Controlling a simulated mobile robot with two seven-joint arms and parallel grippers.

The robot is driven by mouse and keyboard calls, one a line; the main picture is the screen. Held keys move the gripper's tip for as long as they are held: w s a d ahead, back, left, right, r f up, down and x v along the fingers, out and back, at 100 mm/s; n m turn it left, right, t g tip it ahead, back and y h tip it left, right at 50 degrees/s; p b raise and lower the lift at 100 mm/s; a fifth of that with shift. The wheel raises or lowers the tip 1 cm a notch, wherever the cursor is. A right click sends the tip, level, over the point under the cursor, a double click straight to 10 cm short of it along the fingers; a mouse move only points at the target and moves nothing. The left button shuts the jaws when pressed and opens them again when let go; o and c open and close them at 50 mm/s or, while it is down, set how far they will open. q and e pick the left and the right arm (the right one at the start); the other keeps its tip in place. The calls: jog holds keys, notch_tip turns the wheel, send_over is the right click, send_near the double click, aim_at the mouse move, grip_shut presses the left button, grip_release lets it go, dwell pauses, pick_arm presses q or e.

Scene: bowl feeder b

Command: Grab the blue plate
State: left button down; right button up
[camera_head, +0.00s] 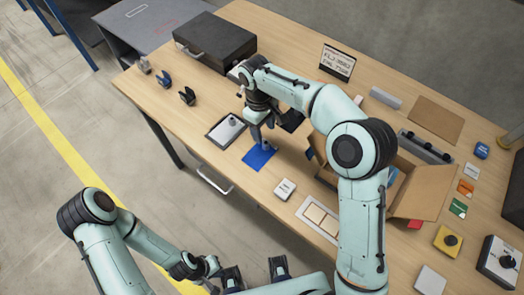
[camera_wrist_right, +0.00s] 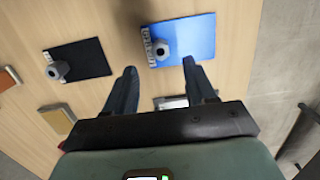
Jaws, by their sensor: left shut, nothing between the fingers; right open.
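The blue plate (camera_head: 257,159) lies flat on the wooden table and has a grey knob on it. It also shows in the right wrist view (camera_wrist_right: 190,38), just beyond my fingertips, with its knob (camera_wrist_right: 160,49) roughly in line with the gap between them. My right gripper (camera_head: 262,139) is open and empty, pointing down above the plate; it also shows in the right wrist view (camera_wrist_right: 160,73). My left gripper (camera_head: 212,266) is shut and empty, low in the head view, away from the table top.
A dark plate (camera_head: 292,121) and a grey plate (camera_head: 222,132) with a knob flank the blue plate. An open cardboard box (camera_head: 423,190) stands to the right, partly behind my right arm. A black case (camera_head: 215,40) stands at the back left. The table's near edge is mostly clear.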

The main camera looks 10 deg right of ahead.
aim_at(266, 142)
jog(key=shift+s+d+f+b, duration=0.15)
jog(key=shift+s+f+b, duration=0.1)
jog(key=shift+f, duration=1.1)
jog(key=shift+s+d+f+b, duration=0.1)
jog(key=shift+s+f, duration=0.1)
jog(key=shift+f, duration=1.15)
grip_shut()
